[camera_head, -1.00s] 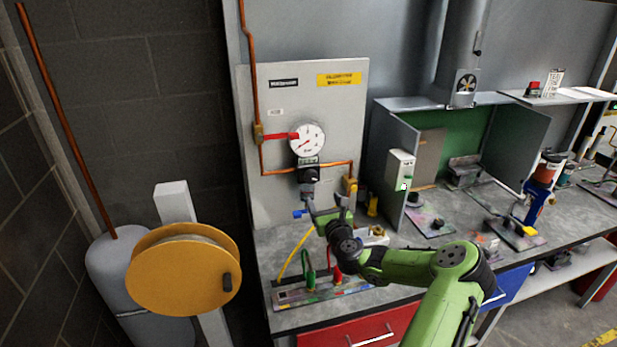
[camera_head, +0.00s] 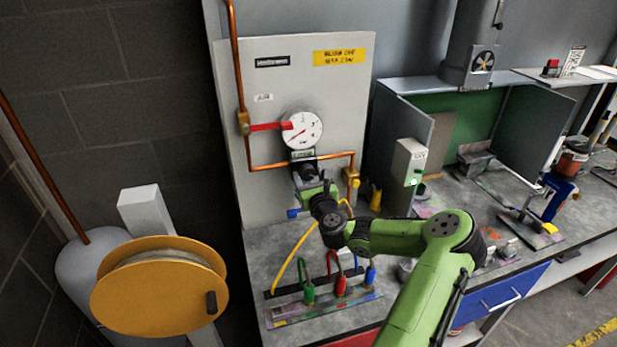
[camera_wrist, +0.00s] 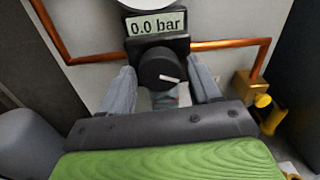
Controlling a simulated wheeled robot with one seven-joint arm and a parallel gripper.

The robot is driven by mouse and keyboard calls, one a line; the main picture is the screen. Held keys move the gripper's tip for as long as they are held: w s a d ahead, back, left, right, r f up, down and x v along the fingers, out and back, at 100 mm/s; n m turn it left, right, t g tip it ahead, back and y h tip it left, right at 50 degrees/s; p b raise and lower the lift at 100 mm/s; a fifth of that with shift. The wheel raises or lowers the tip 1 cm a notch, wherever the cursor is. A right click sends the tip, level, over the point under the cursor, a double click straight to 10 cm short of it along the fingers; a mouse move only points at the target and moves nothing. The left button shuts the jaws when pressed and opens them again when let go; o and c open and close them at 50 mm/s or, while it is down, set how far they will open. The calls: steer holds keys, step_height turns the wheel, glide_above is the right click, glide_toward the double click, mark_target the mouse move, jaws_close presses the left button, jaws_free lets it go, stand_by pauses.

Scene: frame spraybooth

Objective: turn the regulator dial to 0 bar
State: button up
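The regulator dial (camera_wrist: 160,68) is a round black knob with a white pointer mark, aimed right and slightly down in the wrist view. The display (camera_wrist: 157,25) directly above it reads "0.0 bar". The round white gauge (camera_head: 302,130) sits above the regulator on the grey panel, its needle toward the lower left. My gripper (camera_wrist: 163,72) has its two grey fingers spread, one on each side of the knob, with a visible gap on both sides. In the head view my gripper (camera_head: 309,182) is at the regulator and hides most of the dial.
Copper pipe (camera_head: 268,168) runs to both sides of the regulator. A red valve lever (camera_head: 268,127) is at left and a brass fitting (camera_head: 351,178) at right. Green, red and blue hose couplings stand on a rack (camera_head: 285,312) below. An orange hose reel (camera_head: 150,290) stands at left.

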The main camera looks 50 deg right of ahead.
steer(key=shift+w+f, duration=0.1)
steer(key=shift+w, duration=0.05)
steer(key=c, duration=0.8)
steer(key=shift+o, duration=0.2)
steer(key=shift+n, duration=0.3)
steer(key=n+b, duration=0.1)
steer(key=n, duration=0.3)
steer(key=shift+d, duration=0.1)
steer(key=n+b, duration=0.2)
steer(key=n, duration=0.3)
steer(key=shift+b, duration=0.35)
steer(key=n+b, duration=0.5)
steer(key=n, duration=0.1)
steer(key=shift+f, duration=0.1)
steer(key=n+b, duration=0.7)
steer(key=shift+d+n+b, duration=0.1)
steer(key=shift+n+b, duration=0.2)
